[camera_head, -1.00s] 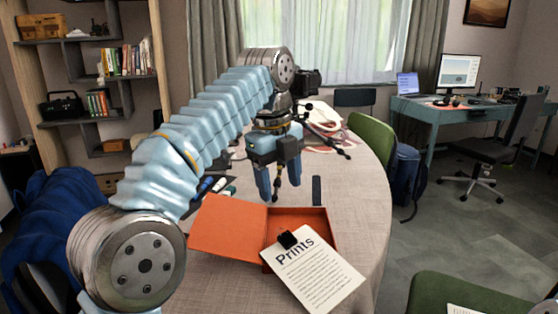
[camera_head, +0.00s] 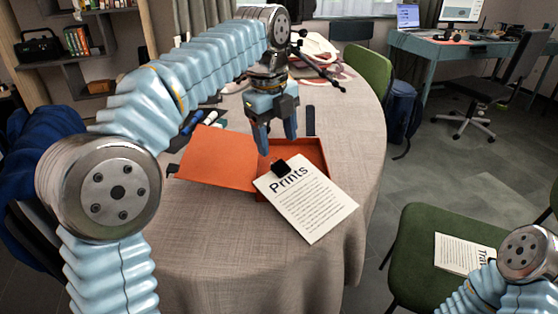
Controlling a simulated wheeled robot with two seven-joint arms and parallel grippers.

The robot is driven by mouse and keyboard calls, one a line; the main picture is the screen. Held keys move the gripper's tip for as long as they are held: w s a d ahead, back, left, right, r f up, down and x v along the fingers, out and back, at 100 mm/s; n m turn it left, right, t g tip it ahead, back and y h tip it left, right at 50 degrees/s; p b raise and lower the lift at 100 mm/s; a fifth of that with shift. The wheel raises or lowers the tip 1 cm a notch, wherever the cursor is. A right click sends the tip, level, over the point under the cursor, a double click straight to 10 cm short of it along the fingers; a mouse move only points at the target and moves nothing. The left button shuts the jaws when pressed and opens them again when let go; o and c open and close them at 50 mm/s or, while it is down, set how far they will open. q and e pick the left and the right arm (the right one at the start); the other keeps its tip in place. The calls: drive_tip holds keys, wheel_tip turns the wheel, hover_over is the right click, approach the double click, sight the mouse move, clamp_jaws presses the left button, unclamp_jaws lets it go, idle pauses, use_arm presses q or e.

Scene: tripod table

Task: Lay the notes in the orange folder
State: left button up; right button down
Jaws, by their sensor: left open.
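The orange folder (camera_head: 218,160) lies open on the round table, its flat cover to the left and its shallow tray part to the right. A white sheet headed "Prints" (camera_head: 305,205) with a black clip (camera_head: 280,168) at its top edge lies partly over the tray and sticks out past its front edge. Another sheet (camera_head: 462,253), its heading partly hidden by my right arm, lies on the green chair seat. My left gripper (camera_head: 278,146) is open and empty, fingers down, above the tray and just behind the clip.
The cloth-covered table (camera_head: 235,235) has free room in front of the folder. Markers (camera_head: 200,120) lie behind the cover, and a dark flat item (camera_head: 310,121) lies behind the tray. A green chair (camera_head: 408,245) stands at the right front, another (camera_head: 367,72) behind.

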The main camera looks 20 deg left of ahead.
sight(280, 166)
use_arm(q)
drive_tip(key=f, duration=0.4)
drive_tip(key=f+b, duration=0.1)
drive_tip(key=f, duration=0.1)
drive_tip(key=shift+w+d, duration=0.25)
drive_tip(key=shift+w, duration=0.05)
use_arm(e)
drive_tip(key=shift+f, duration=0.75)
